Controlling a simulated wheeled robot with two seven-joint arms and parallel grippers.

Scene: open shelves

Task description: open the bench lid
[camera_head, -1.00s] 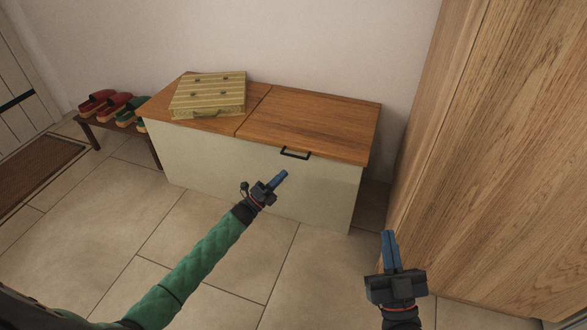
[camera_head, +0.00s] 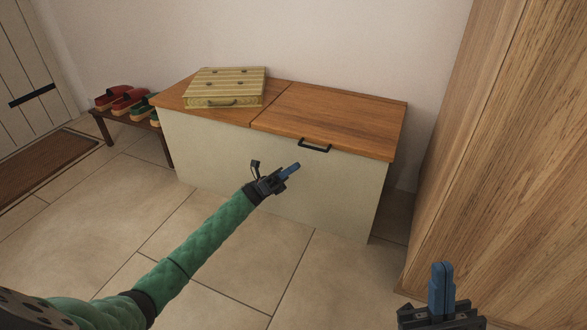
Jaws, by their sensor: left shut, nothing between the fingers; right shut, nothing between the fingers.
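The bench (camera_head: 290,180) has a pale front and a wooden top in two parts. The right part is the lid (camera_head: 335,115), lying flat and closed. A dark handle (camera_head: 314,146) sits at the lid's front edge. My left gripper (camera_head: 293,169) is shut and empty, in front of the bench and a little below the handle in the picture, apart from it. My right gripper (camera_head: 441,275) is shut and empty at the lower right, well away from the handle, near the wooden cabinet.
A striped case (camera_head: 225,86) lies on the left part of the top. A low rack (camera_head: 103,128) with red and green shoes stands to the left, by a doormat (camera_head: 40,165). A tall wooden cabinet (camera_head: 500,170) bounds the right. The tiled floor in front is clear.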

